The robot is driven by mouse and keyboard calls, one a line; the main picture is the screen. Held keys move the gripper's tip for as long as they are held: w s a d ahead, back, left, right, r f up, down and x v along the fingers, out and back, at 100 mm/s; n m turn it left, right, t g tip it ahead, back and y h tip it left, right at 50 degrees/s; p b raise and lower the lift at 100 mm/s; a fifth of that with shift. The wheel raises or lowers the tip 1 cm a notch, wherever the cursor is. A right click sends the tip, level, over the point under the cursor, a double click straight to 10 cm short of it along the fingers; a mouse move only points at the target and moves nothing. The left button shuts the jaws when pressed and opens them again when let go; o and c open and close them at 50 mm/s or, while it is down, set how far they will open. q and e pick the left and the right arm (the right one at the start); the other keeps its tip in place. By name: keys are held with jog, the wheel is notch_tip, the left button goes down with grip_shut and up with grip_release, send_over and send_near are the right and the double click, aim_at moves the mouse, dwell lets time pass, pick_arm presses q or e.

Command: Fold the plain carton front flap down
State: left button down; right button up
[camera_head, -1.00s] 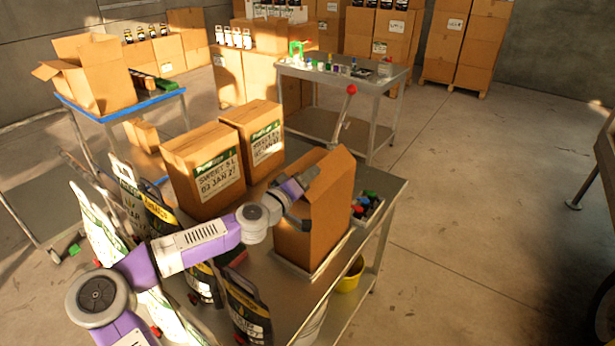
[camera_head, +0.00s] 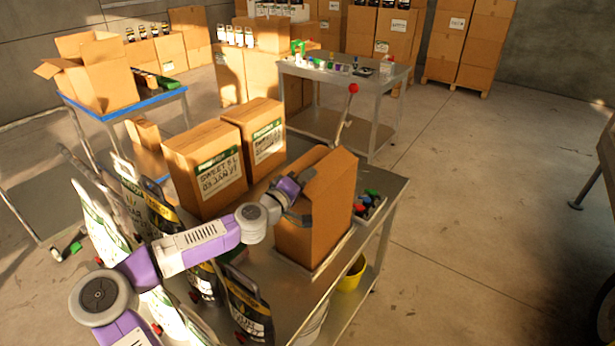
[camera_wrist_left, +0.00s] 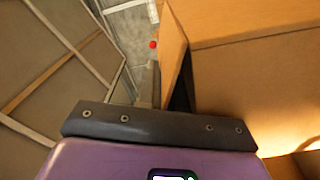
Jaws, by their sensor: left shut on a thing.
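The plain carton (camera_head: 328,215) stands upright on the near end of the steel table (camera_head: 390,190), with no label on the sides that show. My left gripper (camera_head: 301,208) is at its upper left side, near the top edge, and is shut against part of the carton. The exact spot between the fingertips is hidden. In the left wrist view a cardboard panel (camera_wrist_left: 172,45) stands up beside a dark gap, with wide carton surfaces (camera_wrist_left: 255,85) to its right. I cannot tell for certain which panel is the front flap. My right gripper is not in view.
Two labelled cartons (camera_head: 205,170) (camera_head: 263,140) stand behind on the same table. Several printed bags (camera_head: 250,305) stand along its near left side. A tray of small coloured items (camera_head: 368,207) sits right of the carton. A red-knobbed lever (camera_head: 353,89) rises behind it.

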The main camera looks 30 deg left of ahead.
pick_arm(q)
jog(key=c, duration=1.3)
grip_release()
jog(key=shift+c, duration=0.2)
jog(key=shift+f, duration=0.15)
